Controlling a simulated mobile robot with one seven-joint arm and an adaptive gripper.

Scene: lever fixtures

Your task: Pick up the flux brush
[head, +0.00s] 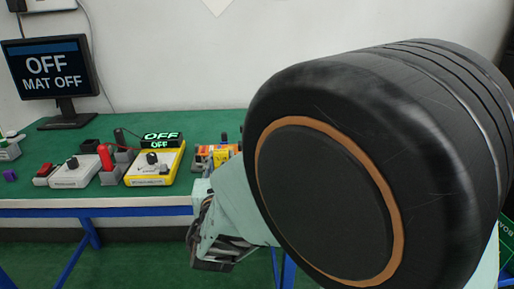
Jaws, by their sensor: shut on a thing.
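My gripper (212,258) hangs in front of the table's front edge, below the tabletop, left of my large dark arm joint. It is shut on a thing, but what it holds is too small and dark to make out. I cannot pick out the flux brush anywhere in this view. My arm hides the right part of the table.
The green table (70,145) holds a monitor (50,72) reading "OFF MAT OFF", a white lever box (75,172), a yellow-edged box (154,166), a lit "OFF" display (160,139) and an orange-and-yellow item (213,155). Bare green surface lies behind them.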

